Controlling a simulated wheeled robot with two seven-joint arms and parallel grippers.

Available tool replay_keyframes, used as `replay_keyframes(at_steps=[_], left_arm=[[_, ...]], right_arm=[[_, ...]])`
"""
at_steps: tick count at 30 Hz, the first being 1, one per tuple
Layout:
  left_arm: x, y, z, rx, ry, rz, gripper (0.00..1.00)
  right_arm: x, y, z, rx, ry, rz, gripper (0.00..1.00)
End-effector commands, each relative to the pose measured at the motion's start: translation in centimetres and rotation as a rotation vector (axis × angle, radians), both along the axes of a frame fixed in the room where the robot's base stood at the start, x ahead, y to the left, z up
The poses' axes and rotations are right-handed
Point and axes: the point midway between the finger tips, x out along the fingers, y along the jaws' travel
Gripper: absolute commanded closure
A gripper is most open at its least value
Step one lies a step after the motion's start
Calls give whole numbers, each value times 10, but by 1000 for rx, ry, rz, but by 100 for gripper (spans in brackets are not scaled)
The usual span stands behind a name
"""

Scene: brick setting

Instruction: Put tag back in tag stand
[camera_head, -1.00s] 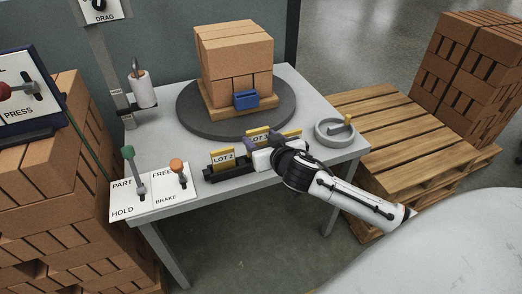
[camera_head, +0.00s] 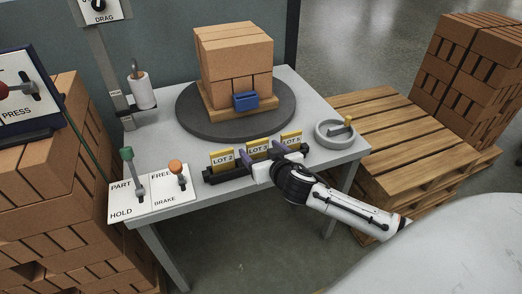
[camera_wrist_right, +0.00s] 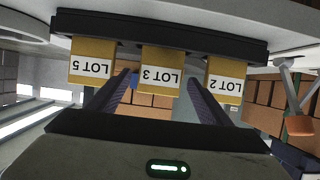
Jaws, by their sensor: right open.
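The black tag stand (camera_head: 210,178) lies along the front of the grey table. Three yellow tags with white labels stand in it: LOT 2 (camera_head: 222,160) at left, LOT 3 (camera_head: 258,149) in the middle, LOT 5 (camera_head: 291,139) at right. My right gripper (camera_head: 261,156) is open just in front of the LOT 3 tag. In the right wrist view, upside down, its purple fingers (camera_wrist_right: 158,92) lie on either side of the LOT 3 tag (camera_wrist_right: 160,78), with visible gaps. LOT 5 (camera_wrist_right: 91,68) and LOT 2 (camera_wrist_right: 226,78) lie outside the fingers. My left gripper is out of view.
A round turntable (camera_head: 200,124) carries stacked bricks (camera_head: 235,60) with a blue clip (camera_head: 246,100). A grey dish (camera_head: 336,134) stands right. A lever panel (camera_head: 160,194) sits at the front left. A wooden pallet (camera_head: 400,130) is at right.

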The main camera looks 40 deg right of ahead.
Motion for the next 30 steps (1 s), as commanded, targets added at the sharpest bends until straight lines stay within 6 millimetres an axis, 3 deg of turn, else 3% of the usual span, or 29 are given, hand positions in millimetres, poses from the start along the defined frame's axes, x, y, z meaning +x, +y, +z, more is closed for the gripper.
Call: replay_keyframes(at_steps=[4, 8, 18, 25, 28, 30], left_arm=[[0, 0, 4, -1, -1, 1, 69], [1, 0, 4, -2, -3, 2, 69], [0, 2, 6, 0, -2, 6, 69], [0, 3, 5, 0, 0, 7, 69], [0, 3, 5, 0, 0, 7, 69], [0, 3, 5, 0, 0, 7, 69]], right_arm=[[0, -1, 6, -2, -1, -1, 27], [-14, 4, 8, 1, 1, 2, 27], [-78, 19, 36, 3, 1, 0, 27], [-104, 25, 47, 1, 1, 0, 27], [-114, 32, 34, 1, 35, 19, 27], [-128, 45, 5, 5, 102, 61, 27]])
